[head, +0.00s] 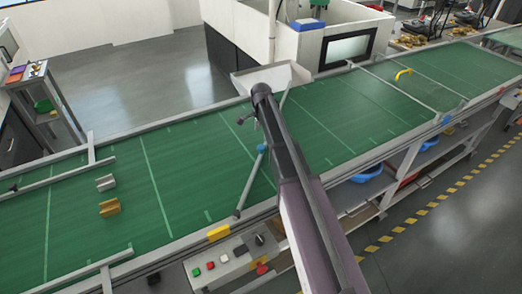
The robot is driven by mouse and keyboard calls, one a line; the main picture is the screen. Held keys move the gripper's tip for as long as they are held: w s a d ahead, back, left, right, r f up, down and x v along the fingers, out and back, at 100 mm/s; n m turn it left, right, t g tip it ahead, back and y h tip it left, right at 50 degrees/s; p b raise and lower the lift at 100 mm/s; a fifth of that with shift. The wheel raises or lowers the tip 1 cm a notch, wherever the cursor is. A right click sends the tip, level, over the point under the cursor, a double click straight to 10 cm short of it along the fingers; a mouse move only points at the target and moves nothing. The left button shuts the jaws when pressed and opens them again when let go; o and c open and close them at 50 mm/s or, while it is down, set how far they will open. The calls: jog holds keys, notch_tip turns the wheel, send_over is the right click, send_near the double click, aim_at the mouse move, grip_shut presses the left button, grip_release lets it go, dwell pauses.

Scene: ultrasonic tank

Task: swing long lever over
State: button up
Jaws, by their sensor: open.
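A long grey lever (249,184) lies slantwise across the green conveyor belt (180,170). Its near end rests close to the front rail, and a blue collar (262,148) sits partway along it. Farther up, the lever passes behind my arm, and a thin grey length shows again beyond the arm near the back rail. My gripper (246,119) is small and dark at the far end of my arm, over the belt and left of the upper lever. It is open and appears apart from the lever. My arm hides part of this area.
A grey and a brass block (109,207) lie on the belt at left, near guide rails. A control box (222,266) with buttons stands at the front edge. A white chute (268,76) meets the back rail.

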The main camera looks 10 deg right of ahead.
aim_at(262, 147)
jog(key=shift+f+b, duration=3.3)
jog(key=shift+f, duration=0.3)
grip_shut()
